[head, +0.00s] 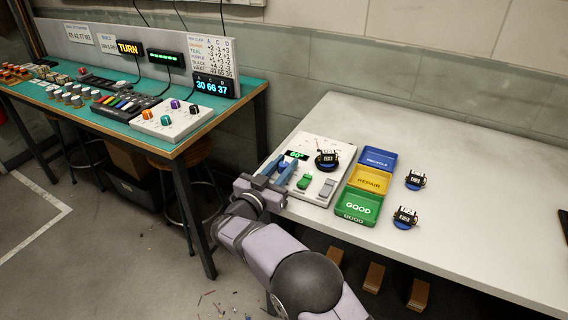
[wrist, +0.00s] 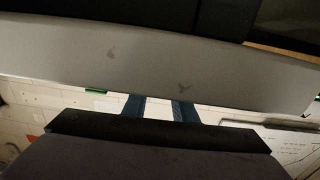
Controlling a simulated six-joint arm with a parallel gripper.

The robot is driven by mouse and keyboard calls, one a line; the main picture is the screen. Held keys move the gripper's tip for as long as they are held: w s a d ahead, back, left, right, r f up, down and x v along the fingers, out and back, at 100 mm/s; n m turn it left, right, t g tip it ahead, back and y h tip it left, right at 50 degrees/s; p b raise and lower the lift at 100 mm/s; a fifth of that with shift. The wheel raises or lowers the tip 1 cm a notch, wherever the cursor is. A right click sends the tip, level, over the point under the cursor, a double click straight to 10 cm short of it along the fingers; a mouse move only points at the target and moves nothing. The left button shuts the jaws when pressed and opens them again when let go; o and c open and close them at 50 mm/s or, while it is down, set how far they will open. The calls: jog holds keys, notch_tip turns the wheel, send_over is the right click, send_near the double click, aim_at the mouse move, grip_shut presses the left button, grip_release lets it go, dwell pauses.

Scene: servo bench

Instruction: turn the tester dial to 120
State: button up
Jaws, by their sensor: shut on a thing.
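The white tester (head: 340,150) lies on the left end of the white table. Its small green-lit display (head: 296,155) seems to read 60°, though the digits are small. My gripper (head: 283,168) is at the tester's left side, with its blue fingers closed around the dial, which they mostly hide. In the wrist view the gripper's two blue fingers (wrist: 160,108) stand a little apart, and the dial cannot be made out. A black servo (head: 327,158) sits on the tester, right of the display. A green switch (head: 304,182) and a grey switch (head: 327,188) are near its front.
Right of the tester are a blue tray (head: 379,158), a yellow REPAIR tray (head: 369,179) and a green GOOD tray (head: 358,207). Two servos (head: 415,180) (head: 404,218) stand beyond them. A green bench (head: 215,110) with panels stands left.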

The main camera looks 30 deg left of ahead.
aim_at(280, 167)
jog(key=shift+r+m+g+h+b, duration=0.15)
jog(key=shift+m+h+b, duration=0.15)
jog(key=shift+m+h, duration=0.55)
jog(key=shift+m+g+h+b, duration=0.15)
jog(key=shift+m+h+b, duration=0.25)
jog(key=shift+h, duration=0.75)
jog(key=o, duration=1)
jog(key=shift+b+v, duration=0.35)
jog(key=shift+v, duration=3.3)
